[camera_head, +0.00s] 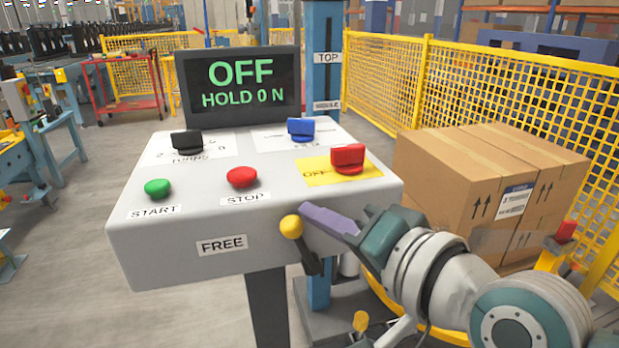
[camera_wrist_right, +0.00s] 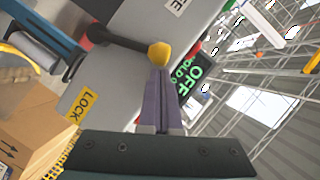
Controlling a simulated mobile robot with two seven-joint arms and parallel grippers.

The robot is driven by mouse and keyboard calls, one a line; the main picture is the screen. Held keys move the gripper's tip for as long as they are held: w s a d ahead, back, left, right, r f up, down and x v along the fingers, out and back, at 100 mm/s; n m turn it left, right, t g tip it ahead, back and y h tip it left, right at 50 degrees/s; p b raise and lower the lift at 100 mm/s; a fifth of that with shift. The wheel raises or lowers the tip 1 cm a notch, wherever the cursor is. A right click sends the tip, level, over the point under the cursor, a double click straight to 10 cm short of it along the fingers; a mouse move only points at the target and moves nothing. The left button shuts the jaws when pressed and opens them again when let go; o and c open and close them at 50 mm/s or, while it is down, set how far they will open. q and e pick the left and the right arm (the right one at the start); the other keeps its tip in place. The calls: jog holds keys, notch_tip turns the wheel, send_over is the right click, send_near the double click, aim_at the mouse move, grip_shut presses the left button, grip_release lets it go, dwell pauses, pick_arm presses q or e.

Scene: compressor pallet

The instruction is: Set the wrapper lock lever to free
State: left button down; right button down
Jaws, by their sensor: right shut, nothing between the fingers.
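The lock lever is on the front face of the grey control box (camera_head: 190,255). Its yellow knob (camera_head: 291,226) is up and its black arm (camera_head: 310,258) runs down and slightly right to the pivot. A FREE label (camera_head: 222,245) is left of the lever. In the right wrist view the knob (camera_wrist_right: 159,54) is just past the fingertips, and a yellow LOCK label (camera_wrist_right: 82,106) shows on the other side from FREE (camera_wrist_right: 178,5). My right gripper (camera_head: 304,212) is shut and empty, its tips right beside the knob; I cannot tell whether they touch. My left gripper is out of view.
The display (camera_head: 241,85) reads OFF, HOLD 0 N. A green START button (camera_head: 157,188), red STOP button (camera_head: 242,177) and black, blue and red knobs are on the box top. Cartons (camera_head: 470,190) and a yellow mesh fence (camera_head: 385,85) stand to the right.

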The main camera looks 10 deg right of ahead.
jog(key=shift+a+r+n+h+p, duration=0.15)
jog(key=shift+a+n+h+p, duration=0.15)
jog(key=shift+a+n+p, duration=0.15)
pick_arm(q)
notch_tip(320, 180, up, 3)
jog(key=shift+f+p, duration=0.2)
jog(key=shift+p, duration=0.2)
pick_arm(e)
jog(key=shift+a, duration=0.4)
jog(key=shift+a+f, duration=0.15)
jog(key=shift+f, duration=0.1)
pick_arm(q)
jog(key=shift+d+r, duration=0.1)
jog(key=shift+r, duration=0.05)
pick_arm(e)
jog(key=shift+s+r, duration=0.1)
